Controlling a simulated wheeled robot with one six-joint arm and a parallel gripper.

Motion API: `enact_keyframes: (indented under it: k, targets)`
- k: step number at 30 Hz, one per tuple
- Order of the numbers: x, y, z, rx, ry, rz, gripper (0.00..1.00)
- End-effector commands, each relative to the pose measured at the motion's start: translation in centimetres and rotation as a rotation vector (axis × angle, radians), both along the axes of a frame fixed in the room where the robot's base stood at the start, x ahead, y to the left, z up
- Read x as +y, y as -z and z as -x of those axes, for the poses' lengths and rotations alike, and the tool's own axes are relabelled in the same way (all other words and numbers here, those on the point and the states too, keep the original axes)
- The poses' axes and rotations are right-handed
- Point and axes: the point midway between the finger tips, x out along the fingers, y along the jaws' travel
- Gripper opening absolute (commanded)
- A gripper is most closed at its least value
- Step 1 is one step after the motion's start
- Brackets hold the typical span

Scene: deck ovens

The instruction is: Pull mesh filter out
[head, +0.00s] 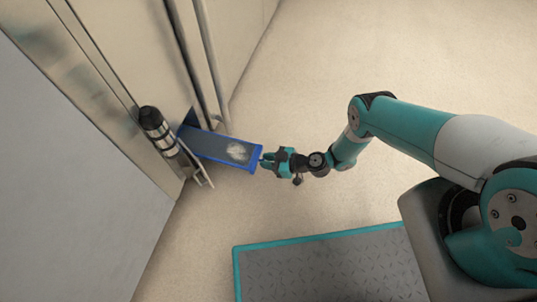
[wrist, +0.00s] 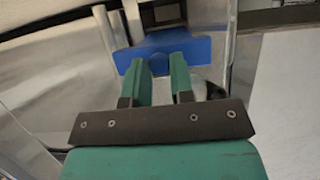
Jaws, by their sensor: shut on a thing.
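The mesh filter (head: 220,147) is a long flat panel with a blue frame and a dark mesh face with a pale dusty patch. In the head view it sticks out of the slot low in the oven front, its far end hidden inside. My gripper (head: 267,161) is at its near end, with the fingers shut on it. In the wrist view the two green fingers (wrist: 160,68) meet at a round blue knob in the middle of the blue end plate (wrist: 195,50). The mesh face is hidden in the wrist view.
A black and silver cylinder (head: 158,130) stands against the oven front (head: 120,60) just left of the filter. Vertical pipes (head: 212,60) rise behind it. A grey wall panel (head: 60,190) closes off the left.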

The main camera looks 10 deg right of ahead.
Motion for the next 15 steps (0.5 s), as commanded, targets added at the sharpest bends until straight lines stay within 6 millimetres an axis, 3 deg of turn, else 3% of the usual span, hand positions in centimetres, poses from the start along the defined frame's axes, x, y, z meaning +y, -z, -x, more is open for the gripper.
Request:
enact_keyframes:
  k: [8,9,12,15]
  targets:
    - [0.19,0.07,0.22,0.002,-0.006,-0.001,0.0]
    - [0.19,0.07,0.22,0.003,-0.006,0.0,0.25]
    - [0.16,0.07,0.2,0.003,-0.006,0.0,0.47]
    - [0.14,0.06,0.15,0.002,-0.005,0.0,0.47]
